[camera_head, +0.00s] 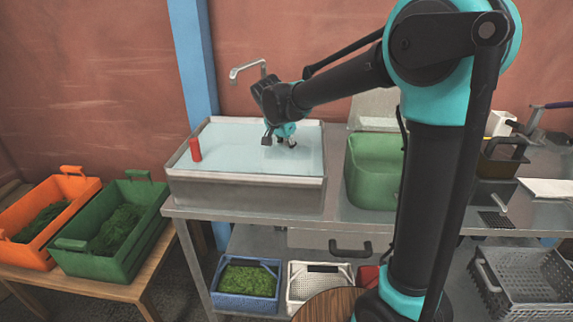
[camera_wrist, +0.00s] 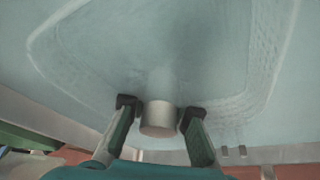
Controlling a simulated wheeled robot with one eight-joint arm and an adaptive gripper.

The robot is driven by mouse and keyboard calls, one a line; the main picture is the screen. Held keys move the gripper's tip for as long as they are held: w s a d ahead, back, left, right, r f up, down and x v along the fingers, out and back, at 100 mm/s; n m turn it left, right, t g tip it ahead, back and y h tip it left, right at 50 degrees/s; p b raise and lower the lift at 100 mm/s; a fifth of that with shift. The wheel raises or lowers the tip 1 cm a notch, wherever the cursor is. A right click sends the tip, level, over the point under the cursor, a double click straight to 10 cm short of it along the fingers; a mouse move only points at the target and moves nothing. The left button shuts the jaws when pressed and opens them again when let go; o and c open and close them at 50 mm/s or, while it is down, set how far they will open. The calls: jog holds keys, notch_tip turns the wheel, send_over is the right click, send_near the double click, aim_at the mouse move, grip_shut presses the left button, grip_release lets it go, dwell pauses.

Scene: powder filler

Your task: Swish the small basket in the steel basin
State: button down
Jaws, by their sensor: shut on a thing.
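The steel basin (camera_head: 245,194) stands on the counter, full of pale blue water (camera_head: 235,150). My gripper (camera_head: 284,143) is low over the water in its right half. In the wrist view my gripper (camera_wrist: 160,108) is shut on a pale, round, handle-like piece (camera_wrist: 159,119) between its fingertips. I cannot tell whether this piece belongs to the small basket; no basket body shows clearly in the basin. A large rounded outline (camera_wrist: 268,85) shows through the water in the wrist view.
A red cylinder (camera_head: 195,150) is at the basin's left side, and a tap (camera_head: 247,69) rises behind. A green tub (camera_head: 372,170) stands right. A blue basket (camera_head: 246,303) and a white basket (camera_head: 308,303) are on the lower shelf; orange (camera_head: 82,187) and green crates (camera_head: 112,270) stand left.

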aim_at(288, 165)
jog(key=shift+w, duration=1.2)
jog(key=s, duration=1)
jog(key=shift+s+a, duration=0.1)
jog(key=shift+s, duration=0.2)
jog(key=w, duration=1)
jog(key=shift+w, duration=0.4)
jog(key=s+r, duration=0.2)
jog(key=r, duration=0.5)
jog(key=s+r, duration=0.3)
jog(key=r, duration=0.4)
jog(key=shift+s, duration=0.25)
dwell(1.2)
